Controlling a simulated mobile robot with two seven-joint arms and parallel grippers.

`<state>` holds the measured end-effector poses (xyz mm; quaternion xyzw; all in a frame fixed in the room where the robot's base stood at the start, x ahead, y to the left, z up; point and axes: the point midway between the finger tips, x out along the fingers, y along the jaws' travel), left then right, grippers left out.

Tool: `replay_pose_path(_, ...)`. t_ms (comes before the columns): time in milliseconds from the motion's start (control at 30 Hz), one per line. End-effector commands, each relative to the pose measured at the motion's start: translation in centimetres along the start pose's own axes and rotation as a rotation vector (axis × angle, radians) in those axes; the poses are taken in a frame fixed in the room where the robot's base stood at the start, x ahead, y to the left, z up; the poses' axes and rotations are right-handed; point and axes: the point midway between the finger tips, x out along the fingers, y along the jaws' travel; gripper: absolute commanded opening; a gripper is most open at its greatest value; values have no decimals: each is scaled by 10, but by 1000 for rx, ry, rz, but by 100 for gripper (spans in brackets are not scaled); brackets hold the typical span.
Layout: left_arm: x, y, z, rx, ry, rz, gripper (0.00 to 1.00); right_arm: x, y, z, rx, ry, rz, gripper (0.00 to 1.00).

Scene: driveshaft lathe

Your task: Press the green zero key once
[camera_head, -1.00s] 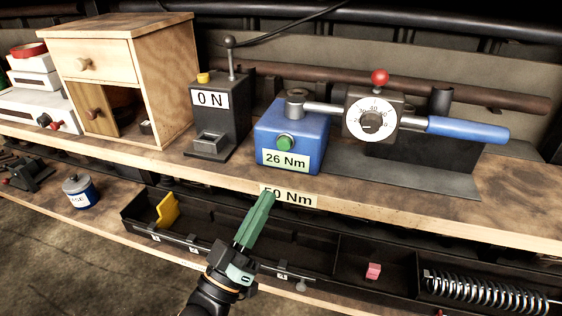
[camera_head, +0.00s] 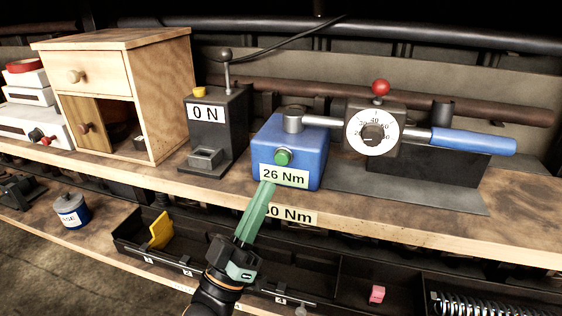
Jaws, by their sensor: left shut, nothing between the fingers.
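The green zero key (camera_head: 283,156) is a round button on the front of a blue box (camera_head: 310,160), just above a label reading 26 Nm (camera_head: 284,176). My left gripper (camera_head: 268,184) has green fingers that are shut and empty. Its tips point up at the box, below and left of the green key, and overlap the label's lower left corner in the picture. A gap in depth cannot be judged. The fingers partly hide a 50 Nm label (camera_head: 296,216) on the bench edge. My right gripper does not show.
A torque wrench with a blue handle (camera_head: 472,141), dial and red knob (camera_head: 380,87) lies across the box top. A dark 0 N press (camera_head: 215,130) and wooden cabinet (camera_head: 163,90) stand left. A black tray (camera_head: 340,262) sits below the bench edge.

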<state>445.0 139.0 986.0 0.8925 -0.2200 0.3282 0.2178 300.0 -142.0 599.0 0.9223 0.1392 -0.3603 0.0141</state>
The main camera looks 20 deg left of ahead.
Motion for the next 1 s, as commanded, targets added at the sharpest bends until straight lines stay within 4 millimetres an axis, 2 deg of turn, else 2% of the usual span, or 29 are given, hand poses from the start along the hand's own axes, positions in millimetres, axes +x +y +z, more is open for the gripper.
replay_pose_path(200,22,-17,17,1,2,1,0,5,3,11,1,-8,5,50)
replay_pose_path(400,35,-26,26,1,0,1,0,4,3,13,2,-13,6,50)
replay_pose_path(1000,40,-30,30,0,-1,0,0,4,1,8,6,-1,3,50)
